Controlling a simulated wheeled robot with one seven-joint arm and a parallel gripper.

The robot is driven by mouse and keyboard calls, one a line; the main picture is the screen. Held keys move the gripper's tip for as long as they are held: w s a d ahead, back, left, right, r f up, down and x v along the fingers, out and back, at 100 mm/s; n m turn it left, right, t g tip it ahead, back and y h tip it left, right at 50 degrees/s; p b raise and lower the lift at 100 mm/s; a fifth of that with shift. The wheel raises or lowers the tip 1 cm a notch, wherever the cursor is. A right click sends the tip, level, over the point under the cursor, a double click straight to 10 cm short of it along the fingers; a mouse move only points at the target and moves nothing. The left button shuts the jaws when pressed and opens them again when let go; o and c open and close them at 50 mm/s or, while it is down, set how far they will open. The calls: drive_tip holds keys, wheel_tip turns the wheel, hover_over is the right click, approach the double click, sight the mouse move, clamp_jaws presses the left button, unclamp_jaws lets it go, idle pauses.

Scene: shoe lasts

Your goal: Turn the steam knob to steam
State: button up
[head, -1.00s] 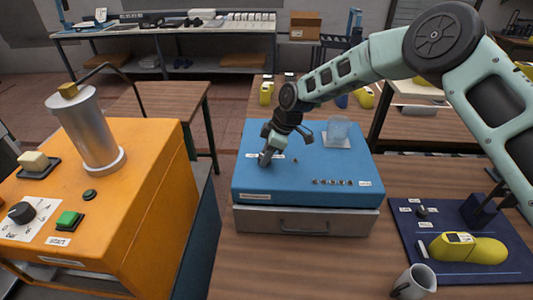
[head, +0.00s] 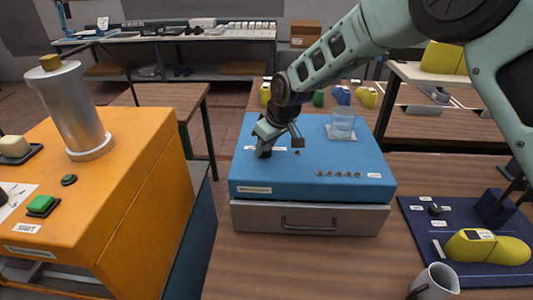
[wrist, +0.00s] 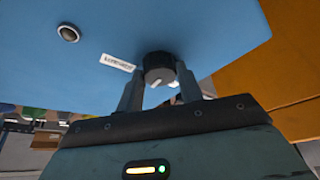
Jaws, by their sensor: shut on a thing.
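My gripper (head: 264,152) reaches down to the left part of the blue box's top (head: 300,165). In the wrist view my gripper (wrist: 159,78) has its two fingers on either side of a round black knob (wrist: 158,63) on the blue panel, shut on it. The knob has a white pointer mark on its face. A small white label sits beside the knob; I cannot read it surely. In the head view the knob is hidden by the gripper.
A clear cup (head: 343,124) stands on the box's back right. Several small buttons line its front right. The orange machine (head: 150,190) with a metal cylinder (head: 75,110) is at left. A navy board (head: 415,225) with a yellow shoe last (head: 485,247) and a mug (head: 436,282) are at right.

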drive_tip(key=m+b, duration=0.1)
drive_tip(key=m, duration=0.1)
drive_tip(key=m+t+h+b, duration=0.1)
drive_tip(key=m+b, duration=0.1)
drive_tip(key=m, duration=0.1)
drive_tip(key=shift+s+a+f+m+h, duration=0.1)
drive_tip(key=shift+a+m+h, duration=0.2)
drive_tip(key=shift+h, duration=0.1)
drive_tip(key=shift+m+t+h+b, duration=0.3)
drive_tip(key=shift+m+h+b, duration=0.35)
drive_tip(key=shift+m, duration=1.55)
drive_tip(key=shift+h, duration=0.25)
drive_tip(key=o, duration=1)
drive_tip(key=b+v, duration=0.3)
drive_tip(key=v, duration=1.4)
drive_tip(key=shift+r+b, duration=0.3)
drive_tip(key=shift+r, duration=0.05)
